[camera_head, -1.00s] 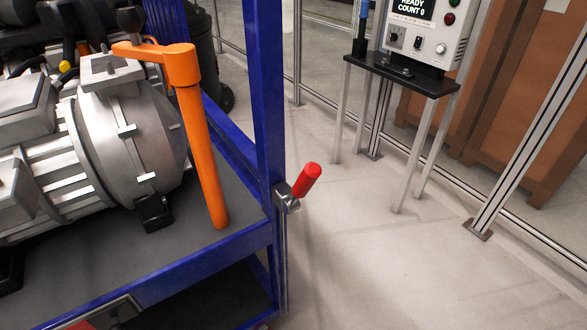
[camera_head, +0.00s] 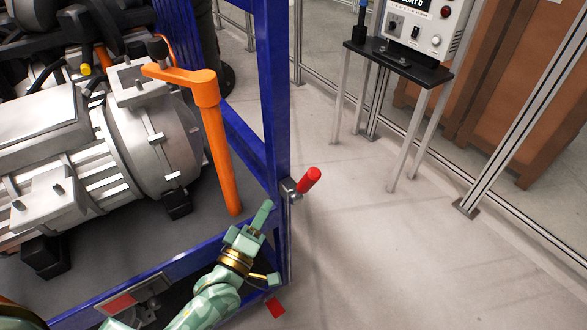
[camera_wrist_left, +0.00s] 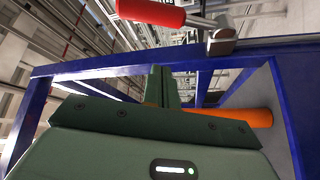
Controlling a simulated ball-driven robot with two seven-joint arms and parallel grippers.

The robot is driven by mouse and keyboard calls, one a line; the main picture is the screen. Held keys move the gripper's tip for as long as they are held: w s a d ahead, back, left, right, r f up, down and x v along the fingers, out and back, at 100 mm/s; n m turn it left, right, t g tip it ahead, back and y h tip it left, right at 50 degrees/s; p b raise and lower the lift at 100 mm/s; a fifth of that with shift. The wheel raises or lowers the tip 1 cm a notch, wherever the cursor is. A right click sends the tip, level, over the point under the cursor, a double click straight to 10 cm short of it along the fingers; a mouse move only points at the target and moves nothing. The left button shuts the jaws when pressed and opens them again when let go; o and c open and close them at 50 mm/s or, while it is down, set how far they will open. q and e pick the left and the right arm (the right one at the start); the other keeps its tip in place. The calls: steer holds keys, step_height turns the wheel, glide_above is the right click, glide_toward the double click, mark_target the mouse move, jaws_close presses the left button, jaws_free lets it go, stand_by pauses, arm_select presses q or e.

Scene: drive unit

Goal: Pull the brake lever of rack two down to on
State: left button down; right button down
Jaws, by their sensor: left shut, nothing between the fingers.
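The brake lever (camera_head: 309,180) has a red grip and a metal pivot (camera_head: 290,192) on the blue post of the rack (camera_head: 276,110). Its grip tilts up and to the right. In the left wrist view the red grip (camera_wrist_left: 152,12) lies across the top, beyond my fingers. My left gripper (camera_head: 264,212) is shut and empty, just left of and below the lever pivot, apart from the grip. Its closed fingers also show in the left wrist view (camera_wrist_left: 160,85). My right gripper is not in view.
A grey motor unit (camera_head: 150,135) and an orange handle (camera_head: 222,150) are on the rack, the handle close to my left gripper. A control box on a black stand (camera_head: 400,62) is at the back right. The floor right of the rack is clear.

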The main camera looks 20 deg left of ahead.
mark_target(305, 187)
arm_select(q)
step_height(305, 187, up, 3)
steer(key=shift+f+n+t, duration=0.2)
steer(key=shift+n+t, duration=0.1)
steer(key=shift+n, duration=0.1)
steer(key=w+d, duration=0.4)
steer(key=w, duration=0.4)
steer(key=shift+w+d+r+b, duration=0.2)
steer(key=shift+r+b, duration=0.1)
